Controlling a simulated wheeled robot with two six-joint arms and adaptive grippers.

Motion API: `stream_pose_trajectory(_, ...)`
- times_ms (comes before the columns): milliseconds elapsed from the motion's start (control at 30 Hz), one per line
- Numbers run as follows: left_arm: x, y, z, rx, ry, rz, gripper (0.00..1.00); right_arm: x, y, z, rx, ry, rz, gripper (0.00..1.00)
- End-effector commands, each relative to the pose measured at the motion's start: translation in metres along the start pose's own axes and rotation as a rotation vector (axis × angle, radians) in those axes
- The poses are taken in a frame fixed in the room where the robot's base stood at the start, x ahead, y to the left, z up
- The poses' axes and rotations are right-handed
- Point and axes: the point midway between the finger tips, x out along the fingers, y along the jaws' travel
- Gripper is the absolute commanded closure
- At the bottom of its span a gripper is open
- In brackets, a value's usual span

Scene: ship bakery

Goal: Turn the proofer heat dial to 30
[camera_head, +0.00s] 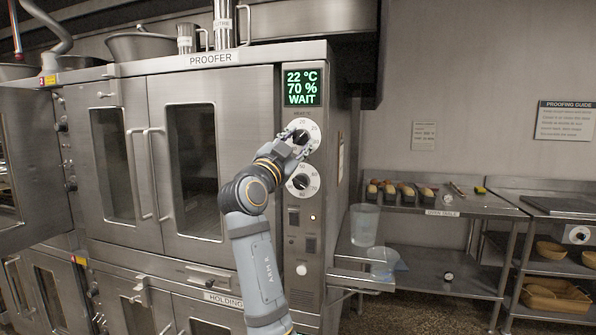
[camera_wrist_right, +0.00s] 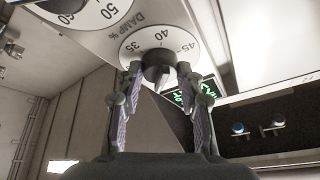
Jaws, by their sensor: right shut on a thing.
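The proofer heat dial (camera_head: 314,128) is the upper round white dial on the control column, below the green display (camera_head: 302,87) that reads 22 °C, 70 % and WAIT. My right gripper (camera_head: 300,138) is at this dial and partly covers it. In the wrist view the dial's face (camera_wrist_right: 188,42) shows 35, 40 and 45, and my right gripper (camera_wrist_right: 161,78) is shut on its dark knob (camera_wrist_right: 156,58), one finger on each side. A pale mark on the knob points towards the display side; its exact reading cannot be told. My left gripper is out of view.
The damp dial (camera_head: 301,181) sits just below the heat dial, with switches (camera_head: 310,245) under it. The proofer doors (camera_head: 185,205) are shut beside the column.

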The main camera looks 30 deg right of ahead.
Motion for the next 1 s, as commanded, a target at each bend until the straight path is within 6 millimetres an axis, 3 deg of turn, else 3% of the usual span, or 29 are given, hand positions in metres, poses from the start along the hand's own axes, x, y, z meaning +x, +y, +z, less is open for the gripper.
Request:
stream_pose_trajectory(33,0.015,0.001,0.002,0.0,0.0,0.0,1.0,-0.003,0.003,0.005,0.04,0.002,0.018,0.94)
stream_pose_trajectory(100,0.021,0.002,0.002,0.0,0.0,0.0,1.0,-0.002,0.002,0.005,0.099,0.006,0.044,0.94)
stream_pose_trajectory(333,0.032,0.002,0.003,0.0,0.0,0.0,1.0,-0.001,-0.002,0.002,0.298,0.022,0.131,0.94)
stream_pose_trajectory(1000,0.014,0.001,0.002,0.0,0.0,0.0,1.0,0.002,-0.007,-0.001,0.832,0.063,0.363,0.94)
